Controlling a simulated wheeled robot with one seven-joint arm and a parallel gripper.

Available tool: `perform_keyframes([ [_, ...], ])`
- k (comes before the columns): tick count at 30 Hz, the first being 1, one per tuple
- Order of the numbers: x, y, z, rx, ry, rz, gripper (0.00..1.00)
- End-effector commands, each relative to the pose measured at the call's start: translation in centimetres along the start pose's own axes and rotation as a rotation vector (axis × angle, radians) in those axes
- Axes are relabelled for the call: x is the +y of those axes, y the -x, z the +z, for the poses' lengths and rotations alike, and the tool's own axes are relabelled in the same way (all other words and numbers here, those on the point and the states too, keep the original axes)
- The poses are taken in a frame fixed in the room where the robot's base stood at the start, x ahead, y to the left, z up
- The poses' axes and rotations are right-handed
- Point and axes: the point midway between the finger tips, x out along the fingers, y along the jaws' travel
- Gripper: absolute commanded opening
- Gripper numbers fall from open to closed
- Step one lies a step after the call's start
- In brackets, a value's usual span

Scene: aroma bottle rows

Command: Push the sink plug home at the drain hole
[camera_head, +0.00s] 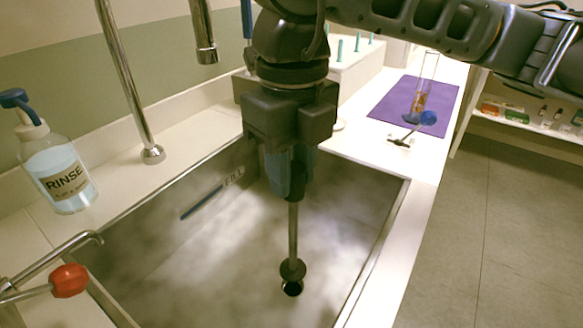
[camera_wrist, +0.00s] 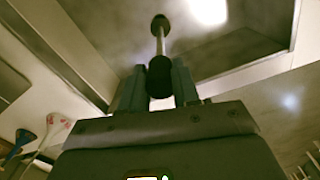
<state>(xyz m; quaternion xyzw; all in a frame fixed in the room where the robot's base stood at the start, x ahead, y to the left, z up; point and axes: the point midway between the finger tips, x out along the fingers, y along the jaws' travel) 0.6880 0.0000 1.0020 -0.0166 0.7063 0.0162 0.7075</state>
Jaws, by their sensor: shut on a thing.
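My gripper (camera_head: 290,185) points down into the sink and is shut on the handle of the sink plug. The plug has a thin metal stem and a dark round stopper (camera_head: 292,268) at its lower end. The drain hole (camera_head: 292,288) is a dark opening in the sink floor, its near part visible just below the stopper. The stopper covers the far part of it, and I cannot tell how large the gap is. In the wrist view the fingers (camera_wrist: 158,88) hold the black handle (camera_wrist: 160,76), with the stopper (camera_wrist: 160,22) beyond. The hole is not seen there.
The metal sink (camera_head: 150,270) has a FILL mark on its wall. A rinse bottle (camera_head: 58,170), a faucet (camera_head: 130,85) and a red-knobbed lever (camera_head: 68,281) stand around it. A purple mat (camera_head: 390,105) with a glass cylinder (camera_head: 422,92) lies on the counter at right.

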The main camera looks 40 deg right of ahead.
Motion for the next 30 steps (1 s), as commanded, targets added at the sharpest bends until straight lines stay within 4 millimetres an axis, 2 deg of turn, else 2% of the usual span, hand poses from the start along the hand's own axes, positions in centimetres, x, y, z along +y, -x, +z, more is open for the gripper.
perform_keyframes([
  [1,0.0,-0.9,0.0,0.000,0.000,0.000,0.00],
  [10,0.0,-2.9,0.0,0.000,-0.001,0.000,0.00],
  [30,0.0,-3.1,0.0,0.000,0.000,0.000,0.00],
])
